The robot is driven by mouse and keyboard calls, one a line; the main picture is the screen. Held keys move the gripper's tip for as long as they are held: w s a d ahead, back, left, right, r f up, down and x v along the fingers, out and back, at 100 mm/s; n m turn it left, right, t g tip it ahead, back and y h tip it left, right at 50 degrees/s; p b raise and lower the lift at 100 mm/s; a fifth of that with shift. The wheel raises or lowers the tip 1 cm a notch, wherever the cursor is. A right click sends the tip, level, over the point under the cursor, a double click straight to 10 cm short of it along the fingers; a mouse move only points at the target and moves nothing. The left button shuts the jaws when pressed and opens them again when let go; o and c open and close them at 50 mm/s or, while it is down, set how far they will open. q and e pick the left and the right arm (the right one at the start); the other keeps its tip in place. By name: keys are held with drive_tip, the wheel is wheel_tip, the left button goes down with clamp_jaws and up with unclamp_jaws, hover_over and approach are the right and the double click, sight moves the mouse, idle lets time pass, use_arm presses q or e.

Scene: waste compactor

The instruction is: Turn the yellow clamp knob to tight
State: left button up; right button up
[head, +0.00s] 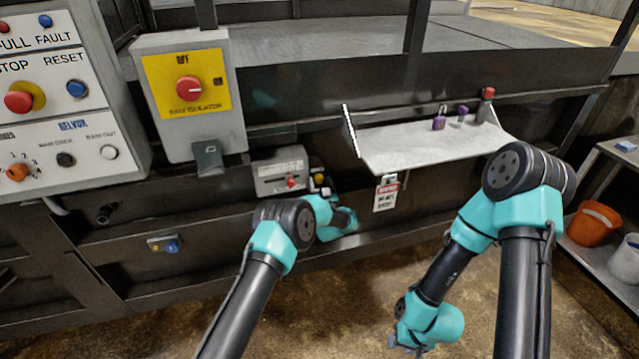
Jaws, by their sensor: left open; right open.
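A small yellow knob (319,178) shows just right of a grey box (280,172) with a red lever, low on the dark machine front. I take it for the clamp knob; its turned position is too small to read. My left arm reaches up to this spot, and my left gripper (323,191) is open close to the yellow knob. Its fingers are small and partly hidden, so I cannot tell whether they touch the knob. My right gripper (394,343) is open and empty, low over the floor at the bottom of the view.
A grey shelf (415,145) holds purple padlocks and a red-topped item; a tag (386,194) hangs below. A yellow isolator panel (187,85) and a button panel (62,115) stand at left. An orange bucket (592,223) sits at right. The floor between is clear.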

use_arm(q)
drive_tip(key=shift+w, duration=0.1)
drive_tip(key=shift+c, duration=0.4)
drive_tip(key=c, duration=0.8)
drive_tip(key=shift+c, duration=0.2)
drive_tip(key=shift+r+n, duration=0.1)
drive_tip(key=shift+n, duration=0.5)
drive_tip(key=n+y, duration=0.3)
drive_tip(key=n, duration=0.2)
drive_tip(key=shift+d+g, duration=0.1)
drive_tip(key=shift+g, duration=0.3)
drive_tip(key=n+g+y, duration=0.1)
drive_tip(key=n, duration=0.2)
drive_tip(key=n+g+y, duration=0.1)
drive_tip(key=n+y, duration=0.1)
drive_tip(key=n, duration=0.1)
drive_tip(key=shift+n, duration=0.3)
drive_tip(key=n+g, duration=0.1)
drive_tip(key=n, duration=0.2)
drive_tip(key=n+g+y, duration=0.1)
drive_tip(key=n, duration=0.1)
drive_tip(key=shift+d+r+n+g+y, duration=0.1)
drive_tip(key=shift+n+g+y, duration=0.2)
drive_tip(key=shift+n, duration=0.1)
drive_tip(key=n+g, duration=0.1)
drive_tip(key=n, duration=0.4)
drive_tip(key=shift+g, duration=0.4)
